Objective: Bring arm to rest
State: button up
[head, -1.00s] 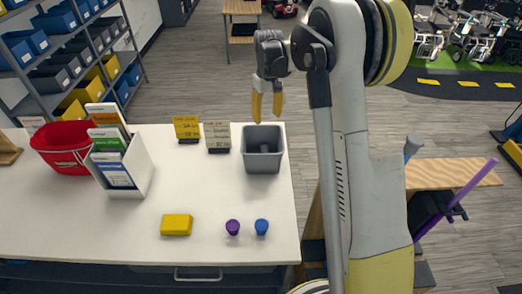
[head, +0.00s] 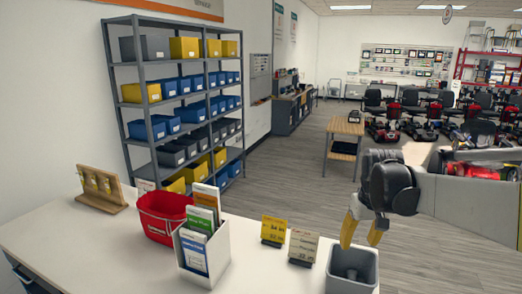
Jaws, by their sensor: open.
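My gripper (head: 361,232) is at the right in the head view, with its yellow fingers pointing down. The fingers are apart and nothing shows between them. It hangs above the grey bin (head: 352,270) at the right end of the white counter (head: 110,262). Something grey shows inside the bin, but I cannot tell what it is. My arm reaches in from the right edge of the view.
On the counter stand a wooden key board (head: 102,188), a red basket (head: 164,214), a white brochure holder (head: 203,258), a yellow sign (head: 273,230) and a beige sign (head: 303,246). A shelf (head: 175,95) stands behind. Floor (head: 290,185) is open beyond the counter.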

jog(key=s+a+f+t+b, duration=0.1)
jog(key=s+a+f+b, duration=0.1)
jog(key=s, duration=0.5)
jog(key=s+a+f+t+b, duration=0.2)
jog(key=s+a+f+b, duration=0.1)
jog(key=s+f+b, duration=0.2)
jog(key=s+a+f+t+b, duration=0.2)
jog(key=s+a+f+b, duration=0.1)
jog(key=s, duration=0.6)
jog(key=shift+s+f+m, duration=0.4)
jog(key=shift+f, duration=0.1)
